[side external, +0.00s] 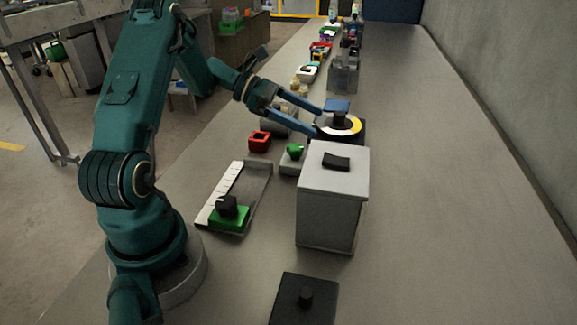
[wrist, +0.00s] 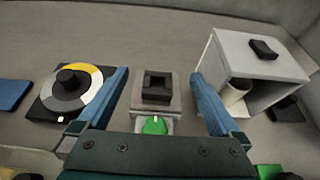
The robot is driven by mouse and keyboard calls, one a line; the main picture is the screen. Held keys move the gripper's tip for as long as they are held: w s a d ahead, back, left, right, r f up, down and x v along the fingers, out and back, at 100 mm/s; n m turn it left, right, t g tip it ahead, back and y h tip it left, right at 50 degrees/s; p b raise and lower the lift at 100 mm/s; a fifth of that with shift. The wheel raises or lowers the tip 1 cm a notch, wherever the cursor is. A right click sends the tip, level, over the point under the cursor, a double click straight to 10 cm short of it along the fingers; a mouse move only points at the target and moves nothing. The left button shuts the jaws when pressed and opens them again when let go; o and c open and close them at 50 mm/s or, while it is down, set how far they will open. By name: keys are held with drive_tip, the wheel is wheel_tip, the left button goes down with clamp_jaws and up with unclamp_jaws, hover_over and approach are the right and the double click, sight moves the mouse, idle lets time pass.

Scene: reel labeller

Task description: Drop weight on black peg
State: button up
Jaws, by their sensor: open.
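A black peg (side external: 306,297) stands upright on a flat black base, bare, in the side view's foreground. Part of that base (wrist: 286,110) shows right of the grey box in the wrist view. No item is clearly identifiable as the weight. A black square block with a hollow top (wrist: 157,87) sits on a grey stand with a green knob (wrist: 154,126); the knob also shows in the side view (side external: 294,151). My gripper (wrist: 160,83) has its blue fingers spread apart, with nothing held; in the picture they lie either side of the stand.
A grey box with a black handle (side external: 333,200) is open on one side, with a pale roll (wrist: 235,94) inside. A yellow, white and black disc (wrist: 76,85) has a black knob. The bench's wall side is clear.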

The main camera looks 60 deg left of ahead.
wheel_tip(320, 180, up, 10)
drive_tip(key=s+d+f+m+g+y, duration=0.1)
drive_tip(key=d+f+m+g+y, duration=0.4)
drive_tip(key=d+m+g, duration=0.45)
drive_tip(key=w+a+r+m+t+y, duration=0.3)
drive_tip(key=w+r+m+y, duration=0.1)
drive_tip(key=m+y, duration=0.45)
drive_tip(key=shift+h, duration=0.35)
drive_tip(key=f, duration=1)
drive_tip(key=shift+s+a+f, duration=0.1)
drive_tip(key=shift+s+a, duration=0.05)
drive_tip(key=shift+s, duration=0.1)
drive_tip(key=x, duration=0.4)
drive_tip(key=shift+w+a+f, duration=0.15)
drive_tip(key=shift+f, duration=0.4)
